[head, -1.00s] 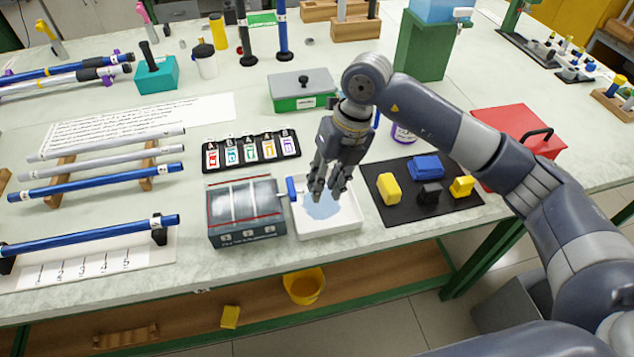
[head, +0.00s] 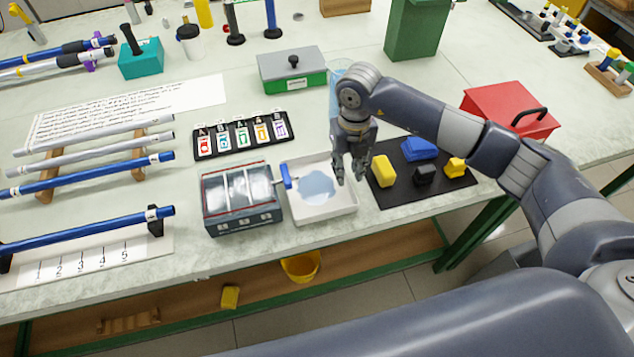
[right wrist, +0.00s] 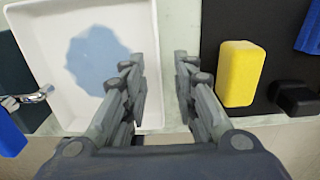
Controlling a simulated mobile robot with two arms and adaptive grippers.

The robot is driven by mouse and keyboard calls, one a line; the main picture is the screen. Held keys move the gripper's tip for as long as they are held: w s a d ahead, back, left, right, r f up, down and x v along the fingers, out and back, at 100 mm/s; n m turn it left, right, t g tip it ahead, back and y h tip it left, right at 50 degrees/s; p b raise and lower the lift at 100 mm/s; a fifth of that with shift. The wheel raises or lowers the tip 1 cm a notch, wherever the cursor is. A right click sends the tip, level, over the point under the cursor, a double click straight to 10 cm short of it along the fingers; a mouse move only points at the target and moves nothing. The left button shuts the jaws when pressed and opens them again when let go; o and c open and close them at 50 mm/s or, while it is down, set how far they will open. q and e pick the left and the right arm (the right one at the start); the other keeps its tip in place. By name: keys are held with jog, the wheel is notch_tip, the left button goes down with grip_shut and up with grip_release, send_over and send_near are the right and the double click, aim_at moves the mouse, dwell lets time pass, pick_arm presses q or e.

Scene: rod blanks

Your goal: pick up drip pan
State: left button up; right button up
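The drip pan (head: 328,213) is a white, shallow square tray with a pale blue puddle (head: 317,186) in it. It stands on the table beside a grey box with a blue-handled tap (head: 287,176) that reaches over the pan's left side. My right gripper (head: 350,179) is above the pan's right rim, fingers pointing down. In the right wrist view the pan (right wrist: 148,60) is at the left, and the open fingers (right wrist: 163,85) are on either side of its right rim line. Nothing is held; I cannot tell how high the fingertips are. My left gripper is not in view.
A black mat (head: 399,196) with a yellow block (head: 383,171), a blue block and others lies close right of the pan. The grey box (head: 241,199) stands close left. The table's front edge is just below the pan.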

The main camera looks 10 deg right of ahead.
jog(key=shift+f, duration=0.75)
grip_shut()
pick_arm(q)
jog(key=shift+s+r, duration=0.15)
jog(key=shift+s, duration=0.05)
